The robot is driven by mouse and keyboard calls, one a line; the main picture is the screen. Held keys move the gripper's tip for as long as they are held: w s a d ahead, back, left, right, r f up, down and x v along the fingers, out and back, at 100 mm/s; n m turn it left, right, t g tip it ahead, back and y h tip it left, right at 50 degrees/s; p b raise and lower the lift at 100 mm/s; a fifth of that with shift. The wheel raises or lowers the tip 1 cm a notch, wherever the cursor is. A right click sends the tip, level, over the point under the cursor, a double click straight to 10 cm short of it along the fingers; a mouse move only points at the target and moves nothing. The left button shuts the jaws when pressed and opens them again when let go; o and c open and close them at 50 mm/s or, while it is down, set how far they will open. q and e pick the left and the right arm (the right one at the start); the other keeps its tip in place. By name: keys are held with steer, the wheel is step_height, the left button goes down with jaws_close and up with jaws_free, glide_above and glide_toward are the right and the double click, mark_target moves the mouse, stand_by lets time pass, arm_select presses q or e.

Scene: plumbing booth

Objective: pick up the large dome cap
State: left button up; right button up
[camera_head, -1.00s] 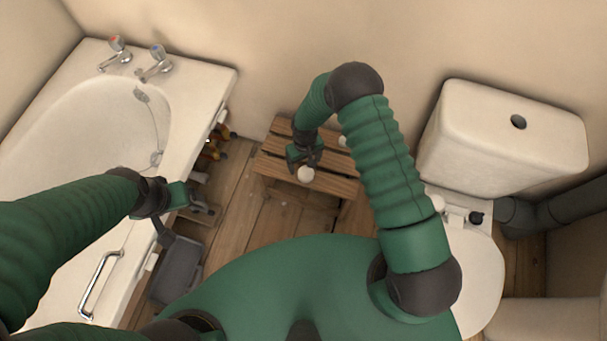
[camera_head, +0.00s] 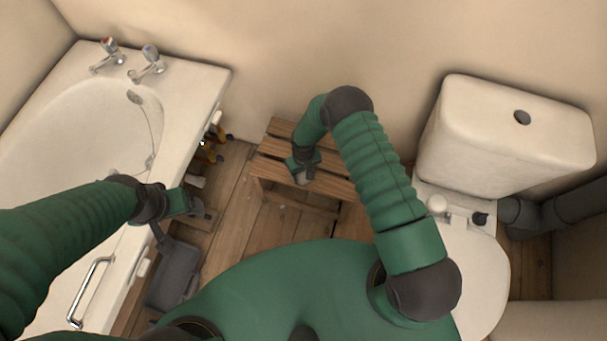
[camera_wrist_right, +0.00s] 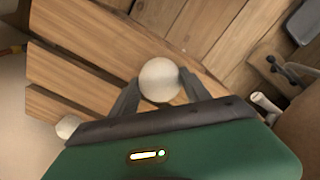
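The large dome cap (camera_wrist_right: 160,80) is a white rounded piece at the edge of the wooden stool. It sits between the two fingers of my right gripper (camera_wrist_right: 159,82) in the right wrist view. The fingers stand close on both sides; firm contact cannot be made out. In the head view the right gripper (camera_head: 302,172) reaches down over the stool and partly covers the cap (camera_head: 300,178). A smaller white cap (camera_wrist_right: 67,127) lies on the stool slats in the wrist view. My left gripper (camera_head: 198,203) hangs by the bath's side; its fingers are unclear.
The slatted wooden stool (camera_head: 274,145) stands on the plank floor (camera_head: 226,220) between the bath (camera_head: 180,130) and the toilet (camera_head: 506,135). Tools (camera_head: 212,150) lie by the bath. A dark grey tray-like object (camera_head: 172,274) is below the left arm.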

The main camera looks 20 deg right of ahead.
steer(key=c, duration=0.8)
steer(key=shift+o, duration=0.2)
